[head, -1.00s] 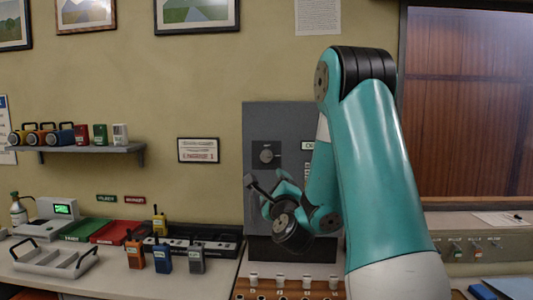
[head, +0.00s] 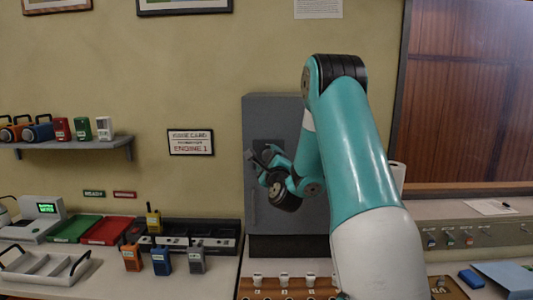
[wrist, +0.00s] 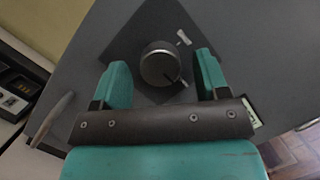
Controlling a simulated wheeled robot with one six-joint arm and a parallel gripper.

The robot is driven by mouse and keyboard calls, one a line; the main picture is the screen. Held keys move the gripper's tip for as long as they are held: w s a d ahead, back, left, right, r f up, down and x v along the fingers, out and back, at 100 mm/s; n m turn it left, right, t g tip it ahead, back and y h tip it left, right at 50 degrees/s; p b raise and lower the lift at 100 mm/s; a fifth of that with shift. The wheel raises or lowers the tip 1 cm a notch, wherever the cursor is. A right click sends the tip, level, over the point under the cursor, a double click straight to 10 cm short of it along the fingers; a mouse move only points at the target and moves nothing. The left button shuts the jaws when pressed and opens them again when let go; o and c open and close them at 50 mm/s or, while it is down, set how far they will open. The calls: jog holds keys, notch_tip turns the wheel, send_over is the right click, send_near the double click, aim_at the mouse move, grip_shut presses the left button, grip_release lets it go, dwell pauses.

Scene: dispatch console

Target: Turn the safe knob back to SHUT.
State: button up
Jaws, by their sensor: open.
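The safe (head: 272,112) is a grey upright cabinet against the wall. Its knob (wrist: 160,63) is dark and round on a darker diamond-shaped plate (wrist: 125,42) in the wrist view. Two small pale marks sit beside the knob, too small to read. A dark line on the knob's face points to the lower right, toward the lower mark. My gripper (wrist: 162,68) is open, with one teal finger on each side of the knob and gaps between. In the head view my gripper (head: 262,158) is in front of the safe and hides the knob.
A bar handle (wrist: 52,119) stands out from the safe at the left of the wrist view. Several radios (head: 162,261) stand on the counter to the left. A row of white-topped pegs (head: 284,281) lies below the safe.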

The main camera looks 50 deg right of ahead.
jog(key=shift+w+d, duration=0.1)
jog(key=shift+w, duration=0.05)
jog(key=shift+c, duration=0.2)
jog(key=c, duration=0.9)
